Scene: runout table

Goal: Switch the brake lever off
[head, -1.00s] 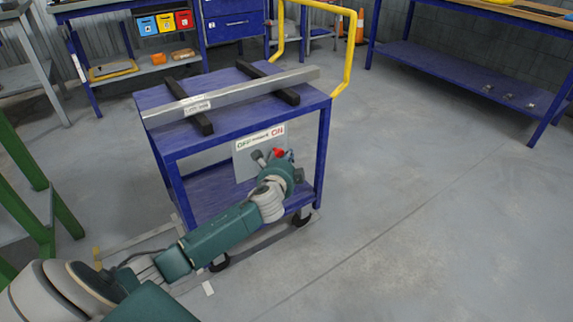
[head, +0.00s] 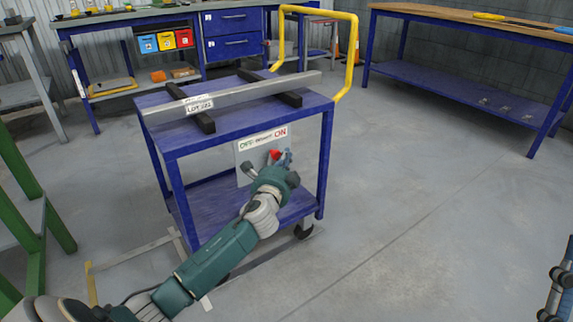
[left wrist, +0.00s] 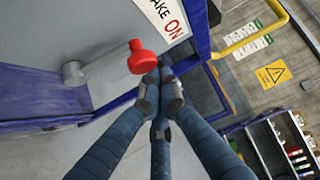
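The brake lever has a red knob (head: 274,154) and a grey pivot (head: 250,169). It sits on a pale panel on the blue cart's side, under a label (head: 262,139) reading OFF at left and ON at right. The knob points to the ON side. In the left wrist view the red knob (left wrist: 142,60) is at the end of the grey lever arm. My left gripper (head: 285,159) is at the knob's right side, its fingers (left wrist: 160,76) drawn together. Contact with the knob cannot be told. Part of my right gripper (head: 560,290) shows at the right edge.
The blue cart (head: 230,120) carries a long metal bar (head: 255,90) on two black supports and has a yellow handle (head: 352,60). A green frame (head: 30,185) stands at left. Workbenches stand behind. The floor right of the cart is clear.

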